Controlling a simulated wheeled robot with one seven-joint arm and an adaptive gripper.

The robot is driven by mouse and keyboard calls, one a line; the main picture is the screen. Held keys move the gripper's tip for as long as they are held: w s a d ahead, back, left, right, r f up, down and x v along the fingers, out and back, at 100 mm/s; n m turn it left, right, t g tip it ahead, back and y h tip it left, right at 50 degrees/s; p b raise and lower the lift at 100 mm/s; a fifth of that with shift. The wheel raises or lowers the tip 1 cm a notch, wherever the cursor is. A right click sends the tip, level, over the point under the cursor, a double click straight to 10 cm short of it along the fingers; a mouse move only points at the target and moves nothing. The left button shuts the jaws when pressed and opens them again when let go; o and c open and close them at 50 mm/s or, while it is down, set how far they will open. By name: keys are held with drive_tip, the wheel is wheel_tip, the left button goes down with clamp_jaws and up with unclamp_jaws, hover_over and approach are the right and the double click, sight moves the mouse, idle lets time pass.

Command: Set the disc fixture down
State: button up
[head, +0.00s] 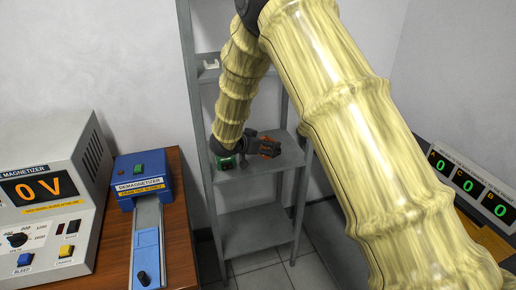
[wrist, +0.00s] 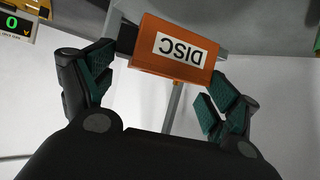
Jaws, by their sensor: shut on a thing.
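My gripper (head: 262,148) is at the grey shelf rack, just above its middle shelf (head: 275,162). The disc fixture is an orange block with a white label reading DISC (wrist: 175,47), upside down in the wrist view. It sits between the tips of my two fingers, which are shut on it. In the head view only small orange parts of the fixture show beside the dark fingers. I cannot tell there whether its underside touches the shelf.
A white holder (head: 210,64) sits on the upper shelf; the lower shelf (head: 255,232) looks clear. A blue demagnetizer (head: 141,180) and a grey magnetizer reading 0 V (head: 45,190) stand left. Numbered displays (head: 468,184) are at right.

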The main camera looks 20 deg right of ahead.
drive_tip(key=w+p, duration=0.1)
drive_tip(key=w, duration=0.5)
drive_tip(key=shift+a+r, duration=0.1)
wheel_tip(320, 180, down, 2)
drive_tip(key=shift+w, duration=0.1)
drive_tip(key=shift+f+p, duration=0.8)
drive_tip(key=shift+f, duration=1.35)
drive_tip(key=shift+w+f, duration=0.2)
drive_tip(key=shift+f, duration=0.2)
drive_tip(key=o, duration=1.2)
drive_tip(key=shift+f, duration=0.1)
drive_tip(key=shift+o, duration=0.2)
drive_tip(key=shift+a, duration=0.1)
